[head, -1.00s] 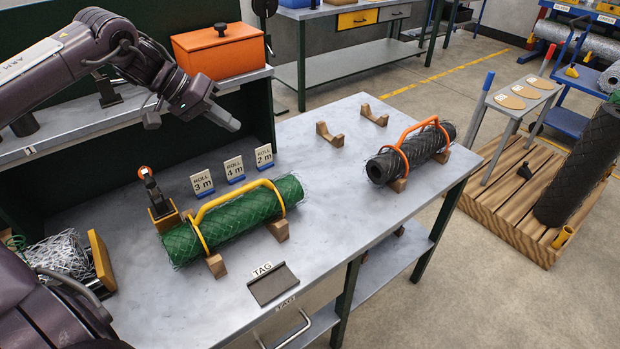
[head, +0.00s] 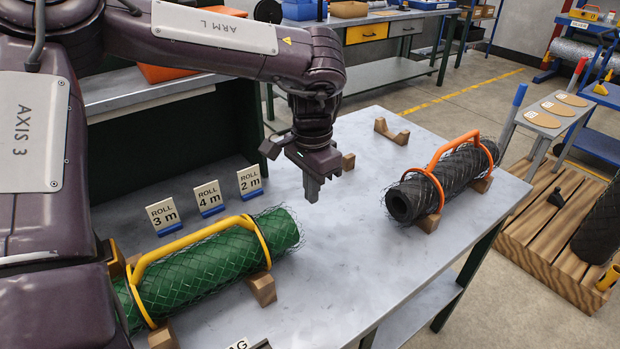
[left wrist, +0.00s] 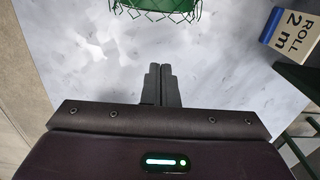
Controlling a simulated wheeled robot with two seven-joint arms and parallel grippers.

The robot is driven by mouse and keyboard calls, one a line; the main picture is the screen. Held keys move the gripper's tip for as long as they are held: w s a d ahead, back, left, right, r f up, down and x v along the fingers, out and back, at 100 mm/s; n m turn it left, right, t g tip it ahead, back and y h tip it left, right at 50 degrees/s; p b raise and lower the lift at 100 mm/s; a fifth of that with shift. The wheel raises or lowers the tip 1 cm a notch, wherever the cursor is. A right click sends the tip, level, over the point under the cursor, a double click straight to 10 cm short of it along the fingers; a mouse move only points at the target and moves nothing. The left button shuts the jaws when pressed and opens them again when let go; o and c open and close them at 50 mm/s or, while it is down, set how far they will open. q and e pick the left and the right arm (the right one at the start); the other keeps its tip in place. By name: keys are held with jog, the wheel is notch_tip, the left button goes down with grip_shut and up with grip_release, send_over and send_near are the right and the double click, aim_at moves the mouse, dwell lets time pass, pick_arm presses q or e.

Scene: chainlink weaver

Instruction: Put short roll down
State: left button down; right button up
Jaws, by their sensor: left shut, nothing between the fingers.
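A green mesh roll (head: 205,272) with a yellow handle (head: 190,235) rests on wooden cradles at the table's front left. Its green mesh edge (left wrist: 155,8) shows at the top of the left wrist view. A black mesh roll (head: 460,172) with an orange handle (head: 445,150) rests on wooden cradles on the right. My left gripper (head: 312,195) is shut and empty, pointing down above the table between the two rolls, touching neither. Its closed fingers (left wrist: 160,72) show in the left wrist view. I cannot tell which roll is the short one. My right gripper is not in view.
Empty wooden cradles (head: 391,131) stand at the back, one (head: 348,161) partly behind my left gripper. Signs for 3 m (head: 162,216), 4 m (head: 209,197) and 2 m (head: 250,182) stand behind the green roll. Bare tabletop (head: 345,240) lies between the rolls.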

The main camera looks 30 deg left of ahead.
aim_at(295, 216)
pick_arm(q)
notch_tip(295, 216, down, 6)
jog(key=shift+a+r, duration=0.1)
jog(key=shift+r, duration=0.1)
jog(key=s, duration=0.1)
jog(key=s+p, duration=0.1)
jog(key=s+a, duration=0.1)
jog(key=shift+a+r, duration=0.1)
jog(key=shift+r, duration=0.15)
jog(key=shift+s+a, duration=0.1)
jog(key=shift+s, duration=0.15)
jog(key=shift+f, duration=0.1)
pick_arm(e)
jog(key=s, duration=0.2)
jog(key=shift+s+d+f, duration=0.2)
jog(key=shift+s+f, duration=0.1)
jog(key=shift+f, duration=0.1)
